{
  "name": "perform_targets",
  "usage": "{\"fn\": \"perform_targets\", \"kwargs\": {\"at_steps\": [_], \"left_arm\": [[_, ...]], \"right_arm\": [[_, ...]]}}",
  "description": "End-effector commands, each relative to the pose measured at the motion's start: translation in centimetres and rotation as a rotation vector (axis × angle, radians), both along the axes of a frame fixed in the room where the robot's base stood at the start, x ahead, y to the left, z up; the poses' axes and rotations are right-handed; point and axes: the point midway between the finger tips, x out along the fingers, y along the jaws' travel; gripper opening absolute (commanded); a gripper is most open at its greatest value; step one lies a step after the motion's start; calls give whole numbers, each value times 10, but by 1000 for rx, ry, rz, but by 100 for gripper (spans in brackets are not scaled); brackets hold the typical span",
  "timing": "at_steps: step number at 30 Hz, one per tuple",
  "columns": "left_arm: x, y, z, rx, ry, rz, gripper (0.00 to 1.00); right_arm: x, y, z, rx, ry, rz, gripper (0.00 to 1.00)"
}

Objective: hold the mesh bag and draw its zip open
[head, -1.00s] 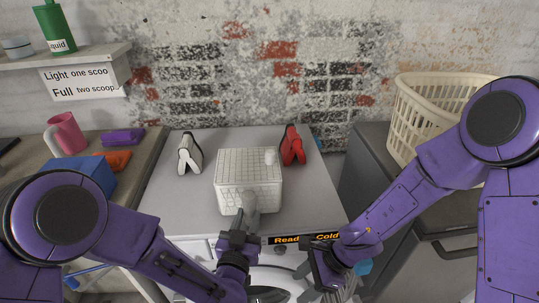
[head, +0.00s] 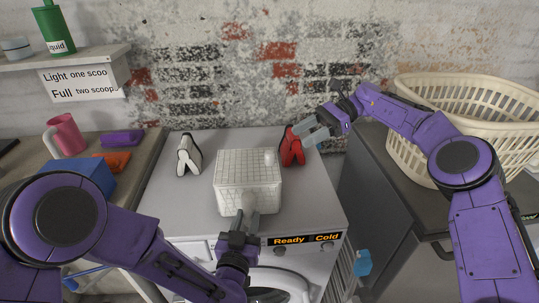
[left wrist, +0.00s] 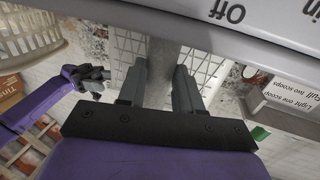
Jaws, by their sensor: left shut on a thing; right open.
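The white mesh bag (head: 248,182), a boxy shape with a grid pattern, rests on top of the washing machine. A small pale tab (head: 269,157), perhaps the zip pull, stands at the right of its top. My left gripper (head: 247,214) is at the bag's front and shut on a pale grey tab (head: 247,202) there. In the left wrist view a grey strip (left wrist: 163,60) lies between its fingers (left wrist: 160,85). My right gripper (head: 311,138) is open and empty, beyond and to the right of the bag, close to the red peg.
A red peg-like clip (head: 290,152) and a white one (head: 189,155) stand on the washing machine (head: 180,200). A cream laundry basket (head: 405,150) is at right. A blue box (head: 80,178) and pink mug (head: 67,133) are at left. The machine top between is clear.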

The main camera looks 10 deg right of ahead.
Motion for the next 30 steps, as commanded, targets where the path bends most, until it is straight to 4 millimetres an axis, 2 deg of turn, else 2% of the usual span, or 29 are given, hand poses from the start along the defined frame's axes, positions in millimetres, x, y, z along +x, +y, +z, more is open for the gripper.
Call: {"fn": "perform_targets", "kwargs": {"at_steps": [2, 5, 12, 18, 22, 29, 30], "left_arm": [[0, 0, 0, 1, 1, -1, 0], [0, 0, 0, 1, 1, -2, 0], [0, 0, 0, 1, 1, -1, 0], [0, 0, 0, 1, 1, -1, 0], [0, 0, 0, 1, 1, -1, 0], [0, 0, 0, 1, 0, 0, 0], [0, 0, 0, 1, 0, 0, 0]], "right_arm": [[1, -2, -2, -7, 4, -5, 54], [0, 9, -6, -9, 5, -4, 54], [-7, 63, -28, -11, 4, -3, 54], [-10, 95, -42, -9, 3, -6, 54], [-11, 104, -46, -9, 0, -7, 54], [-11, 105, -46, -9, 0, -8, 54], [-11, 105, -46, -9, 0, -8, 48]]}}
